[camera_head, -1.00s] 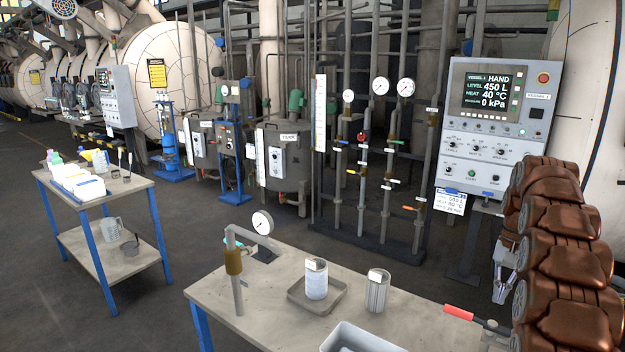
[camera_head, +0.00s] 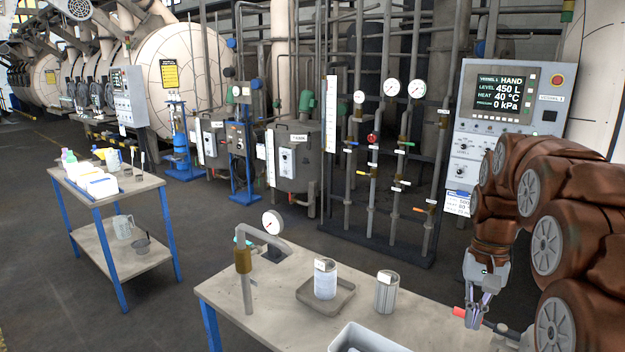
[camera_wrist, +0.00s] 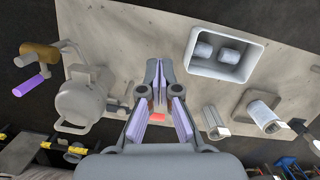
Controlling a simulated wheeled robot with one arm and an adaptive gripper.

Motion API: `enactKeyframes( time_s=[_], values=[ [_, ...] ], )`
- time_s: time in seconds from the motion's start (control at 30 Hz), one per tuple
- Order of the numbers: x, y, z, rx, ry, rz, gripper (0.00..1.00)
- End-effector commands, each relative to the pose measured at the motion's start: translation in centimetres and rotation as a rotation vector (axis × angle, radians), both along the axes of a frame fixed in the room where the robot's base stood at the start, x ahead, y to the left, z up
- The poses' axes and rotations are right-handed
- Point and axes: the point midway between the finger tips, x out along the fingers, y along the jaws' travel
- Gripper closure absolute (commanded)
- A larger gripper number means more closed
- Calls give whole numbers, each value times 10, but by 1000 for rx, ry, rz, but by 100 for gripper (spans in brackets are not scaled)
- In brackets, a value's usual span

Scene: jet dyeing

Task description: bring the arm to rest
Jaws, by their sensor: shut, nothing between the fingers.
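My gripper (camera_head: 474,322) hangs pointing down over the right end of the near workbench (camera_head: 262,318), below my brown segmented arm. In the head view it overlaps the red handle (camera_head: 459,312) lying on that end; the gap between them is hard to judge. In the wrist view my gripper (camera_wrist: 158,66) has its fingertips together, with nothing between them. The bench top (camera_wrist: 135,25) spreads out beyond the fingers. A red patch (camera_wrist: 158,117) shows between the finger linkages.
The bench carries a labelled container (camera_head: 325,281) in a tray (camera_head: 310,294), a metal can (camera_head: 387,294), a gauge (camera_head: 272,222) on a pipe, and a pale bin (camera_head: 338,337). A control panel (camera_head: 511,98) stands behind my arm. Open floor lies left, beside a blue-legged cart (camera_head: 108,268).

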Motion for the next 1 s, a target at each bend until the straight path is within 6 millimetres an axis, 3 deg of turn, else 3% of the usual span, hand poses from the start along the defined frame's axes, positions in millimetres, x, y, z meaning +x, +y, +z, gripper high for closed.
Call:
enactKeyframes(
  time_s=[0.2, 0.5, 1.0],
  values=[
    [-46, 37, 1, -3, -6, 81, 100],
    [-116, 77, -7, -9, -16, 186, 100],
    [-239, 115, -50, -15, -27, 355, 100]
  ],
)
